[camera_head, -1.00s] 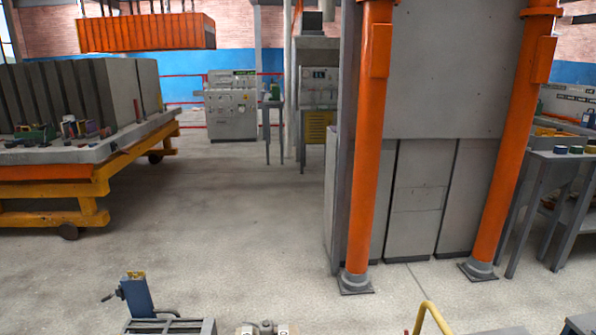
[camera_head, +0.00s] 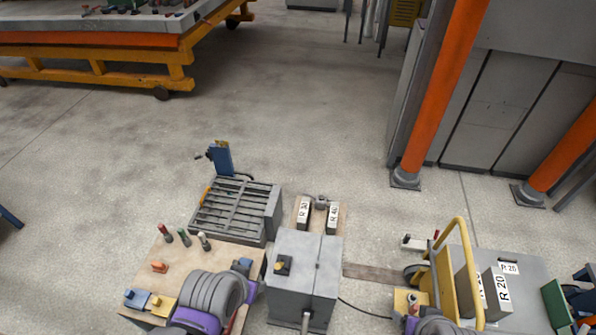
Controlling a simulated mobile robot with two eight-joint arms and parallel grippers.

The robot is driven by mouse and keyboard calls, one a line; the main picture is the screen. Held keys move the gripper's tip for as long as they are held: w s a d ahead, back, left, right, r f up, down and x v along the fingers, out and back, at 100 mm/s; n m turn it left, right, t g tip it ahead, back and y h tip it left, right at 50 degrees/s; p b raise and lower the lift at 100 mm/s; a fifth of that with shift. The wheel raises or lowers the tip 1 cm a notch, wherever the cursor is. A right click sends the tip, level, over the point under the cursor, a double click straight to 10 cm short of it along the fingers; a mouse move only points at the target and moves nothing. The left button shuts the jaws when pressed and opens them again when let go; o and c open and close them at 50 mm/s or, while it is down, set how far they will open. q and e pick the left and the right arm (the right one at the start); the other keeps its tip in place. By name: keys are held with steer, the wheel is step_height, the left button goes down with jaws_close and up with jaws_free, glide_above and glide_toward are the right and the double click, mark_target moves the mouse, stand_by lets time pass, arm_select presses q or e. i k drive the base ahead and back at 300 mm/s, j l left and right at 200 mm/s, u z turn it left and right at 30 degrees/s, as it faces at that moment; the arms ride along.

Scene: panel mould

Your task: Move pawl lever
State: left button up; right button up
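I cannot tell for certain which part is the pawl lever. A blue upright post (camera_head: 221,158) with a small dark handle stands at the back of a slatted grey rack (camera_head: 235,209). A small white part with a red-tipped handle (camera_head: 414,242) sits left of a yellow tubular frame (camera_head: 463,262) at right. Purple and grey ribbed parts of my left arm show at the bottom left over a wooden-topped table, and a small part of my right arm shows at the bottom right. I make out no fingertips of either gripper.
The wooden tabletop (camera_head: 151,262) carries several small handled tools and coloured blocks. A grey box (camera_head: 305,270) stands beside it, in front of blocks marked R 30 (camera_head: 303,213) and R 40 (camera_head: 333,217). An R 20 block (camera_head: 497,293) is at right. Open floor lies beyond.

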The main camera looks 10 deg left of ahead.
mark_target(278, 266)
steer(key=l+u, duration=0.15)
steer(key=u, duration=0.2)
steer(key=l+u, duration=0.15)
steer(key=u, duration=0.2)
steer(key=l+u, duration=0.15)
steer(key=u, duration=0.25)
